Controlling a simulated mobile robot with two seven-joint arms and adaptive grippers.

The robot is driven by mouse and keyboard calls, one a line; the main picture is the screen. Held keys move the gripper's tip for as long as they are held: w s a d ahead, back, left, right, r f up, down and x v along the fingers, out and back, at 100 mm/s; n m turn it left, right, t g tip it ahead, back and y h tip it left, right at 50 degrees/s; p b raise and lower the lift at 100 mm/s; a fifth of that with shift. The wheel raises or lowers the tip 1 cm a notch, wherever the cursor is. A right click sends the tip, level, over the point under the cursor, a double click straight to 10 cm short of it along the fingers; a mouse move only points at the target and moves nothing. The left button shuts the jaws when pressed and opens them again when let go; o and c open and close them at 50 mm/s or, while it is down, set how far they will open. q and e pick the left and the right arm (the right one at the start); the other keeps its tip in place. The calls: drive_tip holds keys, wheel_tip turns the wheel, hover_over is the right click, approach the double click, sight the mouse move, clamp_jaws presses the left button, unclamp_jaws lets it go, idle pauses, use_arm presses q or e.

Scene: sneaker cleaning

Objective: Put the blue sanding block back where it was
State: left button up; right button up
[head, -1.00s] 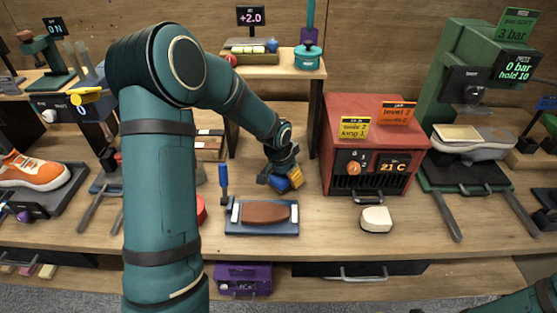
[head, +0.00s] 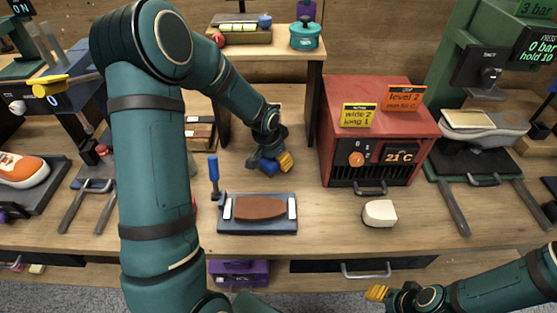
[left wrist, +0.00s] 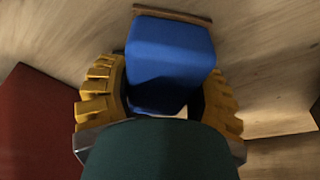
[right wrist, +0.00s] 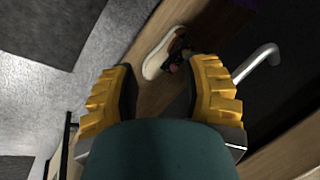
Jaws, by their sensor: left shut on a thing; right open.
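The blue sanding block (left wrist: 170,58) sits between the yellow fingers of my left gripper (left wrist: 163,100) in the left wrist view. A thin brown layer shows along its far edge. In the head view my left gripper (head: 275,163) is shut on the block (head: 266,165), just behind the blue-grey tray (head: 258,226) with the brown piece (head: 259,208). I cannot tell whether the block touches the tabletop. My right gripper (right wrist: 162,95) is open and empty; in the head view it shows low at the right (head: 378,293), in front of the bench edge.
A red heater box (head: 372,140) stands right of my left gripper, with a cream block (head: 380,213) in front of it. A shelf (head: 266,50) with a teal pot (head: 305,36) stands behind. A blue-handled tool (head: 213,172) rises at the tray's left.

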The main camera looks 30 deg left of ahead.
sight(268, 161)
use_arm(q)
drive_tip(key=shift+s+r, duration=0.1)
drive_tip(key=shift+f, duration=0.2)
drive_tip(key=o, duration=1.3)
drive_tip(key=shift+c, duration=0.2)
drive_tip(key=shift+r, duration=0.15)
drive_tip(key=shift+a+r, duration=0.1)
drive_tip(key=shift+r, duration=0.25)
drive_tip(key=p+v, duration=0.2)
drive_tip(key=v, duration=0.9)
drive_tip(key=shift+s+r+p, duration=0.15)
drive_tip(key=shift+r+p, duration=0.05)
drive_tip(key=shift+p, duration=0.2)
